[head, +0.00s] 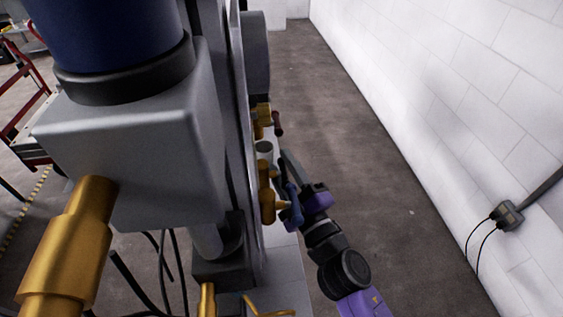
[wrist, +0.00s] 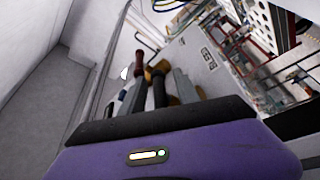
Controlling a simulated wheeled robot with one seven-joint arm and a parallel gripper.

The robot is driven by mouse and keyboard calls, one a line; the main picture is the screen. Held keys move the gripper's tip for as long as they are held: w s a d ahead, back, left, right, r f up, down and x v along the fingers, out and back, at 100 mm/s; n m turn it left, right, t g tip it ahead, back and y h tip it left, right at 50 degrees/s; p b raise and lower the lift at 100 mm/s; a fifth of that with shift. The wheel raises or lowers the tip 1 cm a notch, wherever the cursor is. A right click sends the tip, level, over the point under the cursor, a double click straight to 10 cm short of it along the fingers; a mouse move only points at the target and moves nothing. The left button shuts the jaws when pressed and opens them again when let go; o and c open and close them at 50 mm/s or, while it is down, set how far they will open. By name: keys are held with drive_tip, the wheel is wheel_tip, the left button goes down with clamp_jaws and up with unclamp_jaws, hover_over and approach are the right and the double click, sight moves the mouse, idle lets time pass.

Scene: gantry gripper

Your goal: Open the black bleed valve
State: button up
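My gripper (head: 287,168) reaches in beside the brass valve fittings on the right side of the grey machine in the head view. In the wrist view, the two grey fingers of my gripper (wrist: 160,80) stand apart. A black handle (wrist: 159,92), which looks like the black bleed valve, lies between them, with brass behind it. I cannot tell whether either finger touches it. In the head view the black handle is not clearly visible behind my gripper.
A dark red handle (head: 278,123) on a brass valve sits farther along; it also shows in the wrist view (wrist: 138,58). A blue lever (head: 293,203) is close beside my gripper. The floor (head: 350,110) between machine and white wall (head: 440,80) is clear.

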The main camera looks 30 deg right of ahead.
drive_tip(key=shift+w, duration=0.15)
clamp_jaws()
